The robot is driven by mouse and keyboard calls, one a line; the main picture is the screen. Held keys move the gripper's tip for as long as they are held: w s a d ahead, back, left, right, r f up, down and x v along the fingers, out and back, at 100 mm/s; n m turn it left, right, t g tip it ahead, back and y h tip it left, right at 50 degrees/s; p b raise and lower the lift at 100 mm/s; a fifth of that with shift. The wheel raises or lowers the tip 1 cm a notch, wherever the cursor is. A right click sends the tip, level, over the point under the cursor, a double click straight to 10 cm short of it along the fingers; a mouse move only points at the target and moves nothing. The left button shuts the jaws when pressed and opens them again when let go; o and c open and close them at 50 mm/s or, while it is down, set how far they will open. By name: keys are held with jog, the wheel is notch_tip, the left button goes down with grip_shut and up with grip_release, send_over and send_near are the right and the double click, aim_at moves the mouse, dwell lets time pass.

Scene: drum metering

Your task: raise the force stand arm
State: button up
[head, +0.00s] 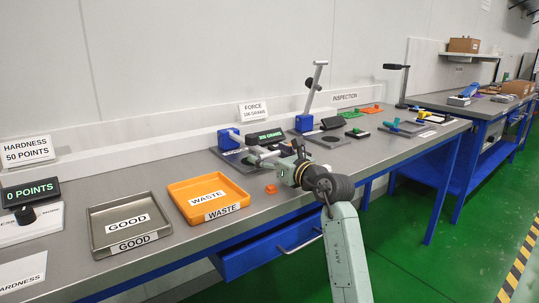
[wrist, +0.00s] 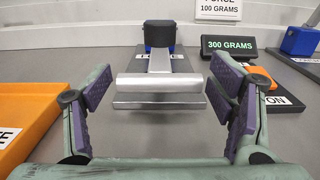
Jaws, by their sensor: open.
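The force stand has a blue block (head: 229,138) at the back of a dark plate; the block also shows in the wrist view (wrist: 160,34). Its silver arm (wrist: 160,60) is down, pointing towards me, and ends in a silver crossbar (wrist: 158,83) low over the plate. My gripper (wrist: 163,90) is open and empty, with one purple-padded finger on each side of the bar's ends. Both fingers look apart from the bar. In the head view my gripper (head: 283,160) is close to the front of the stand and partly hides it.
A display (wrist: 229,45) reads 300 GRAMS beside a FORCE 100 GRAMS sign (head: 253,111). An orange WASTE tray (head: 179,191) and a grey GOOD tray (head: 98,213) lie left. A second blue stand (head: 304,123) with a raised arm is right. A small orange piece (head: 271,188) lies near my gripper.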

jog(key=shift+c, duration=0.4)
jog(key=c, duration=1.6)
jog(key=shift+r, duration=0.1)
jog(key=shift+c, duration=0.2)
